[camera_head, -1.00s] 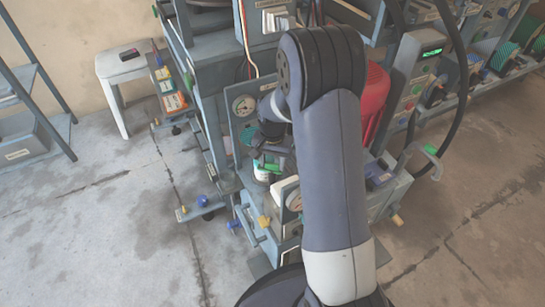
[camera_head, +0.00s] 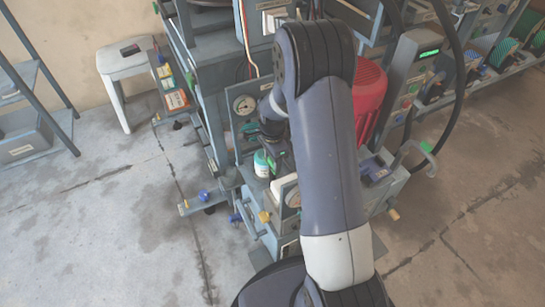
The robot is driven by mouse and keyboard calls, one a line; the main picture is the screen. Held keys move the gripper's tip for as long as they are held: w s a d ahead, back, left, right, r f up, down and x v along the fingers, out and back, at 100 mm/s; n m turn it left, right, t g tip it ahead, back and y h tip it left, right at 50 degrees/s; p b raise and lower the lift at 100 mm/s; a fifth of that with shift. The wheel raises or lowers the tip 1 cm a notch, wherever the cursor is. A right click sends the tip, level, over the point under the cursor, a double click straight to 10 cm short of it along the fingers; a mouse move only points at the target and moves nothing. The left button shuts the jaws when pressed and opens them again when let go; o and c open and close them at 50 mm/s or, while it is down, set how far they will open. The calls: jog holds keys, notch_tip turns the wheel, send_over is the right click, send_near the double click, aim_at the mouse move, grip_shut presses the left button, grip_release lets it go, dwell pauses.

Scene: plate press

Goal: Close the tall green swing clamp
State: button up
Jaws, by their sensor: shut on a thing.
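My gripper (camera_head: 279,158) is dark and partly hidden by my arm, low over the press bench at the picture's centre. It is shut on a small green part, apparently the handle of the tall green swing clamp (camera_head: 272,163); only a sliver of green shows. The clamp's base and the rest of its arm are hidden behind my gripper and forearm, so I cannot tell how far it is swung. A white jar with a teal top (camera_head: 262,164) stands just left of the gripper, seemingly apart from it.
A round gauge (camera_head: 244,104) sits behind the gripper on the left. A red motor (camera_head: 369,98) stands right of my arm. A grey bent handle with a green piece (camera_head: 426,147) sticks out at right. A white stool (camera_head: 128,58) and open floor lie left.

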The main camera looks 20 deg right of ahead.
jog(key=shift+m, duration=0.4)
jog(key=o, duration=1)
notch_tip(320, 180, up, 11)
jog(key=p, duration=0.3)
jog(key=shift+f, duration=0.1)
jog(key=shift+f, duration=0.1)
notch_tip(320, 180, down, 11)
jog(key=b, duration=0.3)
dwell(0.3)
jog(key=shift+r+n, duration=0.2)
jog(key=shift+n, duration=0.1)
jog(key=shift+r, duration=0.1)
